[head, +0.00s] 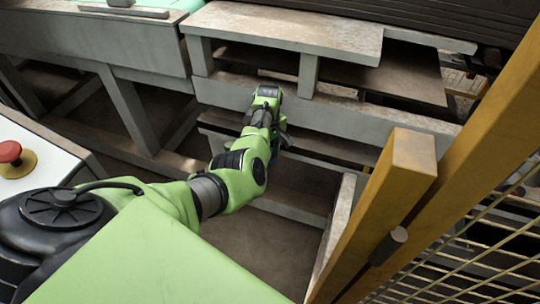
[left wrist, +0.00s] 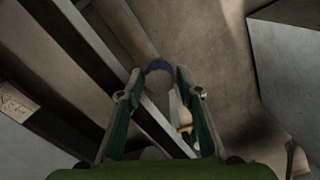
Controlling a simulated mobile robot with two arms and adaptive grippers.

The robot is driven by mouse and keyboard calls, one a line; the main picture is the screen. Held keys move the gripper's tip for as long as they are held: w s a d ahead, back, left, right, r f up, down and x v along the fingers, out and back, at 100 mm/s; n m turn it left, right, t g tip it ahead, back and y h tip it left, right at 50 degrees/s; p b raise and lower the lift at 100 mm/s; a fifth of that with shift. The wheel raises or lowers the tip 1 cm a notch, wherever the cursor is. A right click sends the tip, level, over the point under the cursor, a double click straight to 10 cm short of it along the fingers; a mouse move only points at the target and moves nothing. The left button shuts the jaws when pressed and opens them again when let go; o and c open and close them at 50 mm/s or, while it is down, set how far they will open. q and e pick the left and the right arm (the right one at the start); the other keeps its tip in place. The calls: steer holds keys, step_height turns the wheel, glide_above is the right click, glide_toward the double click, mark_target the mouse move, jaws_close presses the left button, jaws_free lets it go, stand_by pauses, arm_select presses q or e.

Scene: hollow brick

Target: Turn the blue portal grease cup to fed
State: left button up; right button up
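In the left wrist view, my left gripper (left wrist: 158,78) has its two dark green fingers spread apart. A small round thing with a blue rim (left wrist: 157,66) and a pale tan face shows between the fingertips; it looks like the blue grease cup. I cannot tell whether the fingers touch it. Its setting is too small and dim to read. In the head view, my left gripper (head: 280,140) is at the grey machine frame, below a horizontal beam, mostly hidden by my green wrist. The cup does not show there. My right gripper is in neither view.
A grey beam (head: 330,115) runs just above and behind my left gripper. A yellow post (head: 400,180) and wire mesh (head: 460,260) stand at the right. A red button (head: 10,151) sits on a white box at the left. A pale yellowish piece (left wrist: 183,117) shows between the fingers.

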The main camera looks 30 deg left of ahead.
arm_select(q)
steer(key=c, duration=0.8)
steer(key=shift+c, duration=0.2)
